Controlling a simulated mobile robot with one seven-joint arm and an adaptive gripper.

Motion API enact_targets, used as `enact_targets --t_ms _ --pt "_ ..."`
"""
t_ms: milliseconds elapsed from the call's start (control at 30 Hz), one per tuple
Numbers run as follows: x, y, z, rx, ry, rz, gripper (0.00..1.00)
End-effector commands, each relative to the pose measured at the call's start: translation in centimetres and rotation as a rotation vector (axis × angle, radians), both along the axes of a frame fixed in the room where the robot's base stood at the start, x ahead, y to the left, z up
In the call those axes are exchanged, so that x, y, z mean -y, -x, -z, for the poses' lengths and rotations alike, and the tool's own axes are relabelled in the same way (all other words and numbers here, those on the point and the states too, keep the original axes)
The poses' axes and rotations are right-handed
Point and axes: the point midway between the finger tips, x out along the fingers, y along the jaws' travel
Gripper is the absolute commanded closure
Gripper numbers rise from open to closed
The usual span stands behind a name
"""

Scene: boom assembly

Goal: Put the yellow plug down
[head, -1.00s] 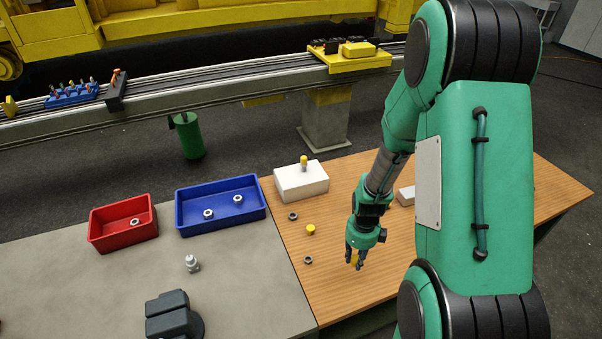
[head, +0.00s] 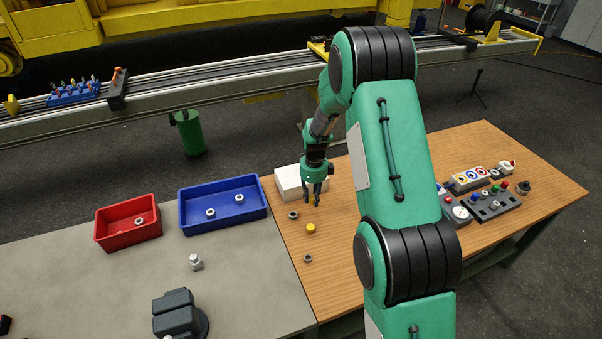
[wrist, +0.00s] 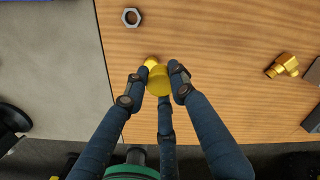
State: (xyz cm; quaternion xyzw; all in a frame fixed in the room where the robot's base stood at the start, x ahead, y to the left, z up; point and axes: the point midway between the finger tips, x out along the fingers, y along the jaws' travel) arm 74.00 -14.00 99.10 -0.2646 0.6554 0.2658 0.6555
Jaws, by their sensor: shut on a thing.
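My gripper (head: 314,198) is low over the wooden table, in front of the white block. In the wrist view its fingers (wrist: 158,82) are shut around a yellow plug (wrist: 159,84). Another bit of yellow (wrist: 151,62) shows just beyond the held plug; I cannot tell whether it is part of it or a separate piece. In the head view the fingers hide the held plug. A separate round yellow piece (head: 311,229) stands on the wood just in front of the gripper.
A hex nut (wrist: 131,17) and a brass fitting (wrist: 284,66) lie on the wood. The white block (head: 288,184) is behind the gripper. Blue (head: 262,208) and red (head: 128,244) trays are left. Control boxes (head: 492,207) stand right. Wood in front is mostly clear.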

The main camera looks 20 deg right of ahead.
Motion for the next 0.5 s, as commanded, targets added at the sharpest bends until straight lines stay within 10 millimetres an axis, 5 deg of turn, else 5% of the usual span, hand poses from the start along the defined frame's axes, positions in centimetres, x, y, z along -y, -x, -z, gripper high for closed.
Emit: enact_targets --t_ms 200,500 --pt "-0.8 -2.0 -0.4 0.001 0.001 -0.026 0.89" --pt "-0.9 -2.2 -0.4 0.0 0.0 -0.029 0.89"
